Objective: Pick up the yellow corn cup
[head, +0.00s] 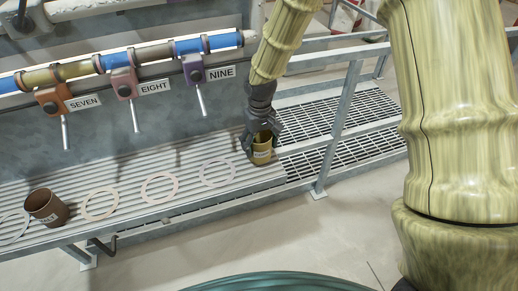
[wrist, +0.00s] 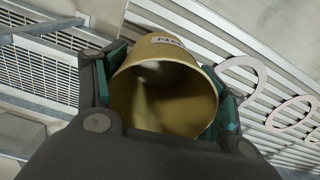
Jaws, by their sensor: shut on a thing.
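The yellow corn cup (head: 262,150) is at the right end of the slatted bench in the head view, upright or nearly so. My gripper (head: 262,132) comes down on it from above and is shut on it. In the wrist view the cup (wrist: 165,95) sits between the two fingers, with its open mouth toward the camera and part of a label on its far side. The inside looks empty. My gripper (wrist: 160,105) has a finger on each side of the cup. I cannot tell whether the cup's base touches the bench.
A brown cup (head: 46,207) stands on the slatted bench (head: 190,160) at the left, among several pale rings (head: 219,173). Levers labelled SEVEN, EIGHT and NINE (head: 197,78) hang above. A metal railing (head: 340,125) and grating (head: 365,110) lie to the right.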

